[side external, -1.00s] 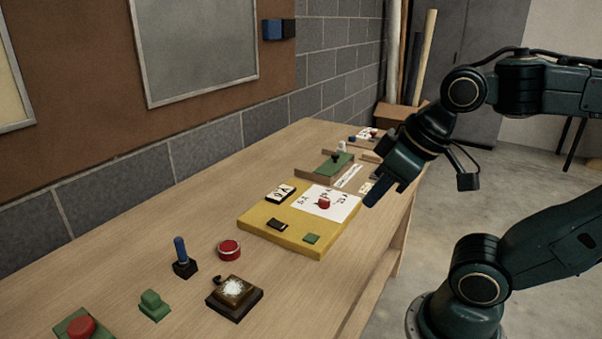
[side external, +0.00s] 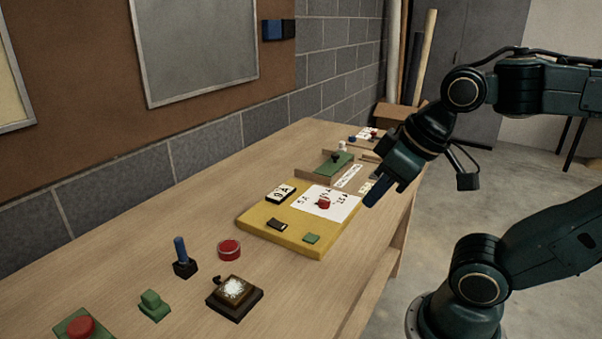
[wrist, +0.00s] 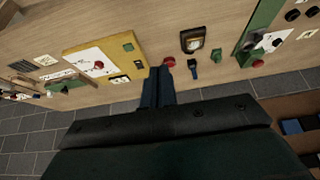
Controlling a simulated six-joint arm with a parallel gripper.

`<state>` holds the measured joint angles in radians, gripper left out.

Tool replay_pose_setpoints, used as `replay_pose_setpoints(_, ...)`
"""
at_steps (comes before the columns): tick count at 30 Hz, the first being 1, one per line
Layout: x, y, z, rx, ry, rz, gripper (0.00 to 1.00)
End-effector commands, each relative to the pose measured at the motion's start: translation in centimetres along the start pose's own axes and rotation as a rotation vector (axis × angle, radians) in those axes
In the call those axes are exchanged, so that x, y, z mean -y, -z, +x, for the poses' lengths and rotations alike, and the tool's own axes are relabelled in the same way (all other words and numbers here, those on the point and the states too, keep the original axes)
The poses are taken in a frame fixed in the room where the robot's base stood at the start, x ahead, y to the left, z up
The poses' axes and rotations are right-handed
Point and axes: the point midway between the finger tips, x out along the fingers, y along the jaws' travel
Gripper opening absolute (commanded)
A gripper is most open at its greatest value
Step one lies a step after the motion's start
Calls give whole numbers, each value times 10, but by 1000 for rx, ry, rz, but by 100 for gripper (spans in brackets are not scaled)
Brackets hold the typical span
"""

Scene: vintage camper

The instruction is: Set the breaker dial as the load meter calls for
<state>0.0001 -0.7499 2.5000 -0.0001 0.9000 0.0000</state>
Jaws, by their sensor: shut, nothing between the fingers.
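A yellow panel (side external: 250,224) lies on the wooden bench; it also shows at left in the wrist view (wrist: 133,61). A red dial (side external: 324,203) sits on its white card (side external: 343,209), with several printed labels around it too small to read surely. A black-framed white meter (side external: 281,193) with dark characters is at the panel's back left; I cannot read it surely. My gripper (side external: 372,196) is shut and empty, above and to the right of the panel, apart from the dial. In the wrist view its blue fingers (wrist: 160,86) are together.
The panel also has a dark switch (side external: 277,224) and a green block (side external: 312,239). Nearer are a red button (side external: 229,249), a blue-handled lever (side external: 181,255), a green knob (side external: 154,303) and a lit box (side external: 234,291). A green board (side external: 331,165) stands beyond.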

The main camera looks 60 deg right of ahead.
Motion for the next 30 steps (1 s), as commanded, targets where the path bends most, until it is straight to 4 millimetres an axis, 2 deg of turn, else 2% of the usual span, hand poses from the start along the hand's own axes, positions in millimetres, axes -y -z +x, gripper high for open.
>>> replay_pose_setpoints(9,0,0,0,0,0,0,2)
replay_pose_setpoints(17,-2,8,0,12,-6,-5,53)
replay_pose_setpoints(23,-11,30,1,54,-21,-20,53)
replay_pose_setpoints(30,-34,71,10,129,-39,-50,53)
